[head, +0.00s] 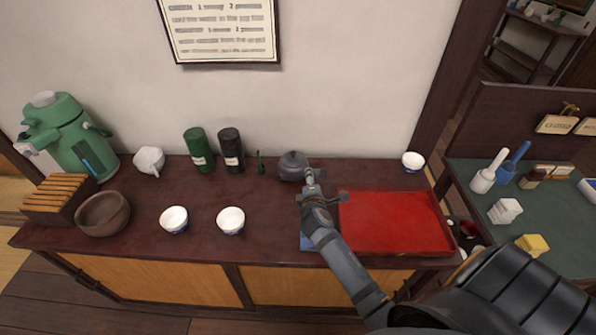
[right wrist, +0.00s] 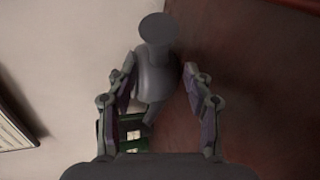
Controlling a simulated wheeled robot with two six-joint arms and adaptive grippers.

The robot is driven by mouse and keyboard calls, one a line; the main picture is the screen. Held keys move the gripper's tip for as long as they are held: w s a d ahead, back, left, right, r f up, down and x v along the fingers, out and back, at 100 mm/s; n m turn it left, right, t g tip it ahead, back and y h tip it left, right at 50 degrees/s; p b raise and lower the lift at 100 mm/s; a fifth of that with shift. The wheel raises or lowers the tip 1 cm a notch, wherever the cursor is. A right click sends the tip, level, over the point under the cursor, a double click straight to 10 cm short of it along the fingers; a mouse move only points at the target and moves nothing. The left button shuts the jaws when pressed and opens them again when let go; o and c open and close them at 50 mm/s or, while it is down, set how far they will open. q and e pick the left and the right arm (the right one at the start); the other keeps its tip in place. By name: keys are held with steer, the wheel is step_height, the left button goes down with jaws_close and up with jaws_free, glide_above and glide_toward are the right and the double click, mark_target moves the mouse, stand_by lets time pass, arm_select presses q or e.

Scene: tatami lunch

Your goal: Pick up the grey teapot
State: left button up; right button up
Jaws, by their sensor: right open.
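The grey teapot (head: 292,165) stands on the dark red counter (head: 190,238) by the wall, left of the red tray. My right gripper (head: 311,184) is at the teapot's right side in the head view and covers part of it. In the right wrist view the teapot (right wrist: 154,72) lies ahead, with its round knob or handle end toward the camera. The right gripper's fingers (right wrist: 158,92) are open on either side of it; I cannot tell whether they touch it. My left gripper is not in view.
A red tray (head: 394,224) lies to the right. Two white cups (head: 231,220) (head: 174,219) are in front. A small cup (head: 413,161) is at the back right.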

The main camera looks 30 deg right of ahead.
mark_target(298, 174)
steer(key=x, duration=0.5)
steer(key=shift+d, duration=0.15)
steer(key=shift+s+r, duration=0.1)
steer(key=shift+s, duration=0.05)
steer(key=shift+c, duration=0.5)
jaws_close()
